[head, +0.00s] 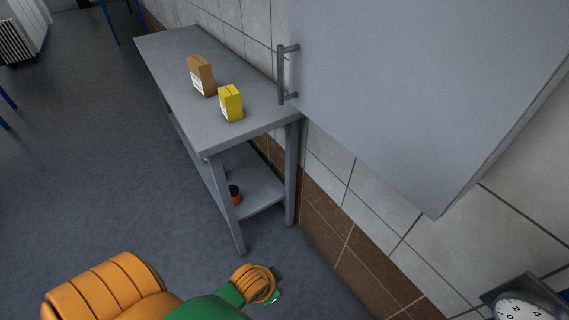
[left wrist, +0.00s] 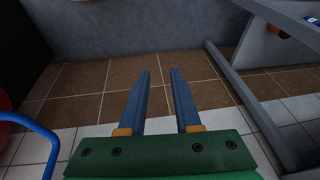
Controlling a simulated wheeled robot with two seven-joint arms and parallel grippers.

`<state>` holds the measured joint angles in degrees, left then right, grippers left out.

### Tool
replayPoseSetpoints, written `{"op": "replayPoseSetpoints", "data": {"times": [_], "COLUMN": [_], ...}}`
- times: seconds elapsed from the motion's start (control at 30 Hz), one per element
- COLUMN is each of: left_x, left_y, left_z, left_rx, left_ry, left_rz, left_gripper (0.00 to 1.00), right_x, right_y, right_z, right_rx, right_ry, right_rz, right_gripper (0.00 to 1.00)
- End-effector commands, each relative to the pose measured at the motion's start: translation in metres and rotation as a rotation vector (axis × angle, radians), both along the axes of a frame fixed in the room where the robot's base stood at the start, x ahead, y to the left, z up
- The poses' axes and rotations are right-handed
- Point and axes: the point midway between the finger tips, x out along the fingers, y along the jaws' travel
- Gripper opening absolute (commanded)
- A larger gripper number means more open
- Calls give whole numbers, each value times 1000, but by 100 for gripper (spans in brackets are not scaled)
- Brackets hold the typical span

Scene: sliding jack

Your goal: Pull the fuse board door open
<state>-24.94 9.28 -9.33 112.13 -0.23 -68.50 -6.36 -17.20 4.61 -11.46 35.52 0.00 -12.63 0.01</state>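The fuse board door (head: 430,80) is the broad grey panel of a wall cabinet at the upper right of the head view. It looks closed. Its vertical bar handle (head: 282,75) stands out at the panel's left edge. My left arm enters at the bottom of the head view, low and well below the handle; its fingers are not clearly seen there. In the left wrist view my left gripper (left wrist: 158,75) has two blue fingers apart with nothing between them. Neither door nor handle is recognisable in that view. My right gripper is not in view.
A grey table (head: 180,58) against the wall, left of the handle, bears a brown carton (head: 201,75) and a yellow carton (head: 231,103). A dial (head: 525,312) is at the lower right. A blue curved tube (left wrist: 40,135) shows in the left wrist view. The floor at left is open.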

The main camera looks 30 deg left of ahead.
Motion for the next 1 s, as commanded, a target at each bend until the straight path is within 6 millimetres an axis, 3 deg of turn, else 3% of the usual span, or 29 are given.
{"op": "replayPoseSetpoints", "data": {"times": [0.17, 0.3, 0.4, 0.53, 0.6, 0.7, 1.0], "left_x": [81, 155, 192, 209, 209, 213, 258], "left_y": [22, 53, 81, 114, 125, 132, 151], "left_z": [110, 220, 304, 392, 419, 434, 435], "left_rx": [313, 919, 1446, 1965, 2105, 2178, 2178], "left_ry": [-256, -403, -328, -45, 86, 170, 171], "left_rz": [-460, -991, -1267, -1431, -1457, -1471, -1472], "left_gripper": [32, 32, 32, 32, 32, 32, 32], "right_x": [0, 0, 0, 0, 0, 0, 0], "right_y": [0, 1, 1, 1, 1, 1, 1], "right_z": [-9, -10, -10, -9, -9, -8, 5], "right_rx": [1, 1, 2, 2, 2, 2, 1], "right_ry": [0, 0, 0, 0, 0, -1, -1], "right_rz": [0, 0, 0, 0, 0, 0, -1], "right_gripper": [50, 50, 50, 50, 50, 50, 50]}}
